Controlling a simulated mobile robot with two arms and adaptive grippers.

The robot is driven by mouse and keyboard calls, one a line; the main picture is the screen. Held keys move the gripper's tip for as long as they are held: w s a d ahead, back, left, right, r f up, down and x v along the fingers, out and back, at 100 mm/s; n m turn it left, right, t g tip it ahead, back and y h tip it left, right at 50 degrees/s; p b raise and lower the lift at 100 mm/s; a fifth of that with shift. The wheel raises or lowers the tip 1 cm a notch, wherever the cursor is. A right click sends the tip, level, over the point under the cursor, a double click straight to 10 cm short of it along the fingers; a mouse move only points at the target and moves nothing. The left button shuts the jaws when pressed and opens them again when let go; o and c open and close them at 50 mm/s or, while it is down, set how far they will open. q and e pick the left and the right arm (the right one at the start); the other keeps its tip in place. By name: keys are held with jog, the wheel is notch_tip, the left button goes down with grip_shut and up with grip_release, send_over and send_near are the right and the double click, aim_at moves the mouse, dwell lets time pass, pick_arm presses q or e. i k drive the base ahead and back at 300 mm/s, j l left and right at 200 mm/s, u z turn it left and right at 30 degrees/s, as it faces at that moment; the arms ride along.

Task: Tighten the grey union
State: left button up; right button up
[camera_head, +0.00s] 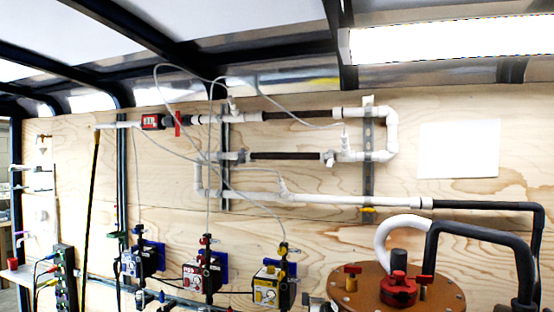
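White and dark piping is mounted on the plywood wall (460,200) in a looped run. On its middle run, a grey union-like fitting (243,156) sits at the left end of a dark pipe section (285,156). I cannot tell which of the two is the grey union of the task, nor how tight either one is. Neither of my grippers shows in the head view.
Several dosing pumps, including a blue one (139,262), a red one (200,276) and a yellow one (270,287), stand below the piping. Thin tubes cross in front of it. A brown round tank lid (440,296) with black hose (480,228) occupies the lower right.

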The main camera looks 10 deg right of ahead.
aim_at(241, 159)
jog(key=i+j, duration=0.4)
jog(key=i, duration=0.2)
jog(key=i+j, duration=0.4)
jog(key=i, duration=0.2)
